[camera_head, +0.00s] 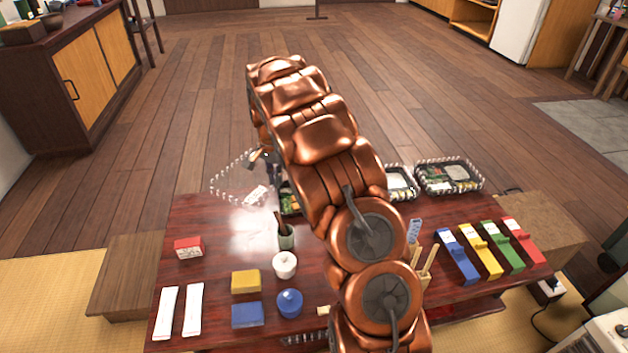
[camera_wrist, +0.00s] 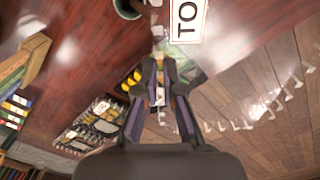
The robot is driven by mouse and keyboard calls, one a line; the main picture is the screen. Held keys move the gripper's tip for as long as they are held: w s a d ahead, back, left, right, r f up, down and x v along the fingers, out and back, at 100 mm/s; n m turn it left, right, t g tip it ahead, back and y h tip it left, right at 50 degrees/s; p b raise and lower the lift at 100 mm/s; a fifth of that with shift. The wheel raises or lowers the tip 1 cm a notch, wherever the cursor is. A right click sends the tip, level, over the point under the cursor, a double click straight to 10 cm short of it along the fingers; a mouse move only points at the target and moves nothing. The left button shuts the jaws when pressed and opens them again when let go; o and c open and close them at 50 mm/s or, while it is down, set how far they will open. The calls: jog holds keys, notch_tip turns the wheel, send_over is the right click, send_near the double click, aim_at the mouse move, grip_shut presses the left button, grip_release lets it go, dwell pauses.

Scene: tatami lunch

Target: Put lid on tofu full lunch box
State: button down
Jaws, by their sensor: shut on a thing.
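My gripper (camera_head: 264,158) is shut on the clear lid (camera_head: 222,187), beyond the table's far left edge. The lid has a black-and-white dashed rim and a white label; the wrist view shows "TO" on the label (camera_wrist: 187,20) and the rim at right. In the wrist view my gripper (camera_wrist: 160,88) has its fingers close together over the lid. A filled lunch box (camera_head: 291,200) at the far table edge is partly hidden by my arm. Another lunch box (camera_head: 401,184) shows right of my arm, and a third (camera_head: 450,177) farther right. I cannot tell which holds tofu.
The table (camera_head: 215,225) also bears a red box (camera_head: 188,247), a dark green cup (camera_head: 286,236), a white pot (camera_head: 285,264), a blue pot (camera_head: 289,303) and several colored cartons (camera_head: 457,257) at right. Open wooden floor lies beyond the table.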

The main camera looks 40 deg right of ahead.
jog(key=s+d+f+m+p, duration=0.2)
jog(key=d+f+m, duration=0.5)
jog(key=d+m, duration=0.4)
jog(key=shift+n, duration=0.7)
jog(key=shift+s+d+f+b, duration=0.15)
jog(key=shift+f+b, duration=0.1)
jog(key=shift+f, duration=0.75)
jog(key=shift+d+f+b, duration=0.1)
jog(key=shift+f+b, duration=0.1)
jog(key=shift+f, duration=0.8)
jog(key=shift+s+d+f+b, duration=0.15)
jog(key=shift+f+b, duration=0.1)
jog(key=shift+f, duration=0.75)
jog(key=shift+w+a+f, duration=0.1)
jog(key=shift+w+f, duration=0.05)
jog(key=shift+f, duration=1.1)
jog(key=c, duration=1.2)
grip_release()
jog(key=o, duration=0.5)
jog(key=shift+r, duration=0.1)
